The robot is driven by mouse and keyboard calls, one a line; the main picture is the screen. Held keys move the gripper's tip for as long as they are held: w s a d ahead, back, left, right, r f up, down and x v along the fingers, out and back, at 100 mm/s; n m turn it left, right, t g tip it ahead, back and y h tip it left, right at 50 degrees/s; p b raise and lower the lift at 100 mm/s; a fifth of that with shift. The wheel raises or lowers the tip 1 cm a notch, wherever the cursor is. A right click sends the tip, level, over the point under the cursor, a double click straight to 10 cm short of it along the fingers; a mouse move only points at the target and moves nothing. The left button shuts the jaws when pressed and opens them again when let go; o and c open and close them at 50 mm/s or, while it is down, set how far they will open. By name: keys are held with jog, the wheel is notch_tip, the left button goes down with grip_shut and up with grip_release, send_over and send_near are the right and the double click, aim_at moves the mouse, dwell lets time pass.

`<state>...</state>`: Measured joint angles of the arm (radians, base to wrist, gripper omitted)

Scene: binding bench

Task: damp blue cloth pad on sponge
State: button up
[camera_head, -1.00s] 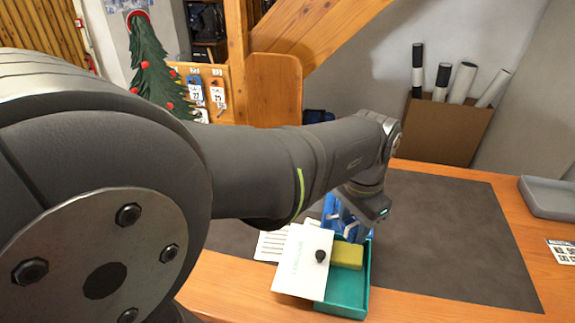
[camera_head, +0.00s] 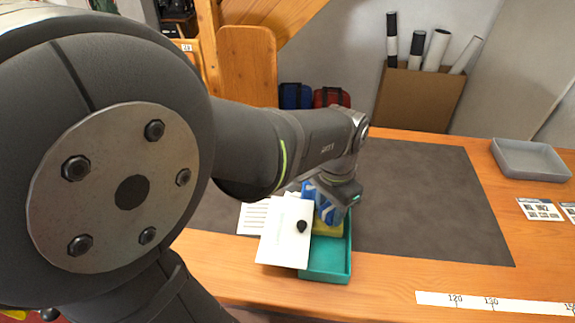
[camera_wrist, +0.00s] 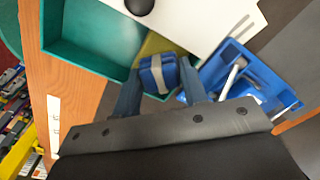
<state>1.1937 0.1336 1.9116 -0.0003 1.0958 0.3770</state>
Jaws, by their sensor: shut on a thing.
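My gripper (camera_wrist: 160,92) is shut on a small blue cloth pad (camera_wrist: 158,73) with a pale band across it, one finger on each side. The pad is over the near part of a yellow sponge (camera_wrist: 156,44). I cannot tell whether it presses on the sponge. The sponge lies in a teal tray (camera_wrist: 90,62), towards one end. In the head view my gripper (camera_head: 335,213) is over the sponge (camera_head: 328,229) at the far end of the teal tray (camera_head: 325,264), and hides part of the sponge.
A white card (camera_head: 283,240) with a black knob (camera_head: 302,226) overlaps the tray's left side. A blue tray (camera_wrist: 262,72) holding tools is close beside the gripper. The dark mat (camera_head: 430,200) to the right is clear. A grey tray (camera_head: 530,160) stands at the far right.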

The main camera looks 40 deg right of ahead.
aim_at(329, 208)
jog(key=shift+f, duration=0.6)
dwell(1.6)
jog(key=shift+r, duration=0.1)
jog(key=shift+r, duration=3.45)
jog(key=w+a+r+n, duration=0.1)
jog(key=w+a+n, duration=0.4)
jog(key=w, duration=0.7)
jog(key=w+a+r+n, duration=0.2)
jog(key=w+a+n, duration=0.2)
jog(key=w, duration=0.9)
jog(key=w+a+n, duration=0.4)
jog(key=w+a, duration=0.3)
jog(key=a, duration=0.5)
jog(key=w+a+n, duration=0.5)
jog(key=w+a, duration=0.3)
jog(key=a, duration=0.5)
jog(key=shift+a+r, duration=0.2)
jog(key=shift+r, duration=0.2)
